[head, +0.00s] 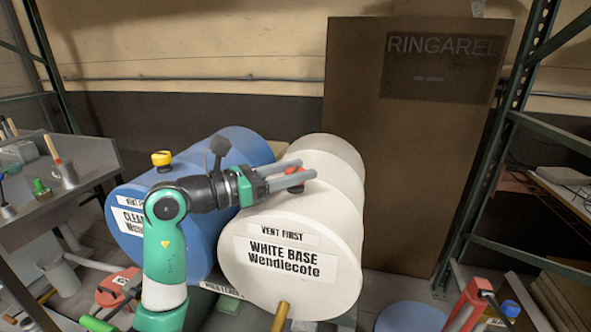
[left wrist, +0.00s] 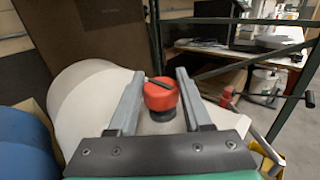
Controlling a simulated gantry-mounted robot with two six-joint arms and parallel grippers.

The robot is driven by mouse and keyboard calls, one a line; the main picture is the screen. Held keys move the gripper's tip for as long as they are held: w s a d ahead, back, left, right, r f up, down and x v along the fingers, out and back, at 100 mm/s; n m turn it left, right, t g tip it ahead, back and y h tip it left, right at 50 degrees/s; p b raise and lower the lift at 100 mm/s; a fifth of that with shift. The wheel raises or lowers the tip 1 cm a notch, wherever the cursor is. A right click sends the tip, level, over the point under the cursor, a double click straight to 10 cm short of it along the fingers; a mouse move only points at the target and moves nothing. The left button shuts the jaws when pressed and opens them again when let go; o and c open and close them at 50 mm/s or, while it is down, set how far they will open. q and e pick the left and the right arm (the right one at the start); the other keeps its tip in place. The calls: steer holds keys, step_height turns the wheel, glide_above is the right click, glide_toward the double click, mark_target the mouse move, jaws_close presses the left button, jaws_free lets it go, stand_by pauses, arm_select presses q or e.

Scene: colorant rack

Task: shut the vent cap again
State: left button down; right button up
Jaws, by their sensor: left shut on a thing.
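The white drum (head: 295,240) lies on its side, with "VENT FIRST" and "WHITE BASE Wendlecote" on its front. The red vent cap (head: 294,170) sits on top of it, partly hidden by my fingers. My left gripper (head: 302,174) reaches across from the left, shut on the cap. In the left wrist view the red cap (left wrist: 160,94), with a dark bar across its top and a dark neck below, stands between the two grey fingers (left wrist: 159,88). Whether its seat is fully closed cannot be told. My right gripper is not in view.
A blue drum (head: 207,245) lies to the left, with a yellow cap (head: 161,158) on top. A large brown box (head: 405,170) stands behind. Green shelving (head: 500,150) is at right, and a grey bench (head: 60,190) at left. A red stand (head: 475,300) is front right.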

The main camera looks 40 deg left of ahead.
arm_select(q)
steer(key=shift+r+m+h+p, duration=0.2)
steer(key=shift+m+h+p, duration=0.1)
steer(key=shift+h+p, duration=0.3)
steer(key=m+g+h+p, duration=0.2)
steer(key=h+p, duration=0.2)
steer(key=shift+r+m, duration=0.1)
steer(key=shift+m, duration=0.3)
steer(key=shift+m+g+h+p, duration=0.4)
steer(key=shift+m+g+h, duration=0.3)
steer(key=shift+g, duration=0.1)
steer(key=shift+f+m+g+h, duration=0.25)
steer(key=shift+m+g+h, duration=0.65)
steer(key=shift+g+h, duration=0.1)
steer(key=shift+f+m+g+h, duration=0.1)
steer(key=shift+m+g+h, duration=0.3)
steer(key=shift+g, duration=0.1)
steer(key=shift+c, duration=1.7)
jaws_free()
steer(key=shift+p, duration=0.3)
